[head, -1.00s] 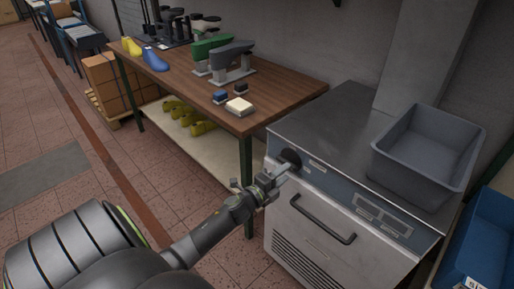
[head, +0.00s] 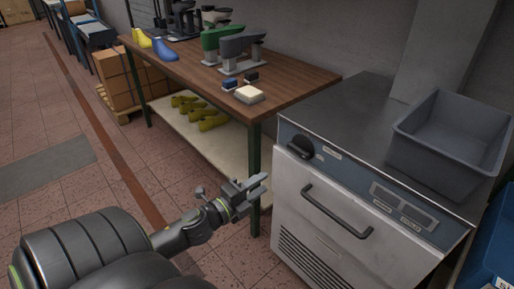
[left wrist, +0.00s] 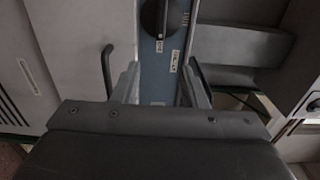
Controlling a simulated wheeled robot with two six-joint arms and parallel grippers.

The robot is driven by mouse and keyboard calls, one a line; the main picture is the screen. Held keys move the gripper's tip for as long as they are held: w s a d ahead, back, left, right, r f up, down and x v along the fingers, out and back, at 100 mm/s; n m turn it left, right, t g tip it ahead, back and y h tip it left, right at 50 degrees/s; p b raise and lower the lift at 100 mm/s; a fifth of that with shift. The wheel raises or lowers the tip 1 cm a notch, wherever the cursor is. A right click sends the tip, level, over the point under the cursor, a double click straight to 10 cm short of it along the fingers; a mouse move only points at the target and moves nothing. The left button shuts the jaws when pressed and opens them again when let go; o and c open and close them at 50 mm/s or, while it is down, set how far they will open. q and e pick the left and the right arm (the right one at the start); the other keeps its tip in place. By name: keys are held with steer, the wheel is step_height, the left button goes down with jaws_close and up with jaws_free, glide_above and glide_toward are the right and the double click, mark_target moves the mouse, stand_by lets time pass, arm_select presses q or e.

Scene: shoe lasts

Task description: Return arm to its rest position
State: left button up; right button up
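My left arm comes in from the lower left in the head view. Its gripper (head: 259,184) is in the air in front of the grey machine (head: 338,105), left of and below its black knob (head: 301,146), and does not touch it. In the left wrist view the two fingers (left wrist: 162,90) stand apart with nothing between them. The knob (left wrist: 163,18) shows beyond them at the top, on the blue panel. My right gripper is in neither view.
The machine's front has a dark handle (head: 337,212), and a grey bin (head: 450,145) stands on its top. Left of it is a wooden table (head: 190,65) with shoe lasts and presses. Yellow lasts (head: 200,112) lie on its lower shelf. The tiled floor at left is open.

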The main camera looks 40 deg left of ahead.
arm_select(q)
steer(key=shift+s, duration=0.15)
steer(key=shift+f, duration=0.1)
stand_by(0.5)
steer(key=s+a+f+n+g+y+p, duration=0.1)
steer(key=a+f+n+g+y, duration=0.2)
steer(key=f, duration=0.5)
steer(key=s+a+f+n+g+y+p, duration=0.15)
steer(key=a+f+n, duration=0.25)
steer(key=f, duration=0.4)
steer(key=s+f+n+g+p, duration=0.1)
steer(key=s+f+n+g, duration=0.2)
steer(key=f, duration=0.4)
steer(key=s+f+n+g+p, duration=0.1)
steer(key=s+f+n, duration=0.1)
steer(key=s+f, duration=0.35)
steer(key=s+d+f+n+g+p, duration=0.1)
steer(key=s+d+f, duration=0.3)
steer(key=s, duration=0.4)
steer(key=s+d+f+n+g+h+p, duration=0.1)
steer(key=s+d+f+n+g, duration=0.3)
steer(key=s+f, duration=0.3)
steer(key=s+d+f+n+g+h+p, duration=0.1)
steer(key=s+d+f+n+g, duration=0.1)
steer(key=s+d+f, duration=0.3)
steer(key=s+g, duration=0.1)
steer(key=s, duration=0.3)
steer(key=shift+d+f+n+p, duration=0.25)
steer(key=shift+f+n+p, duration=0.05)
steer(key=shift+f, duration=0.05)
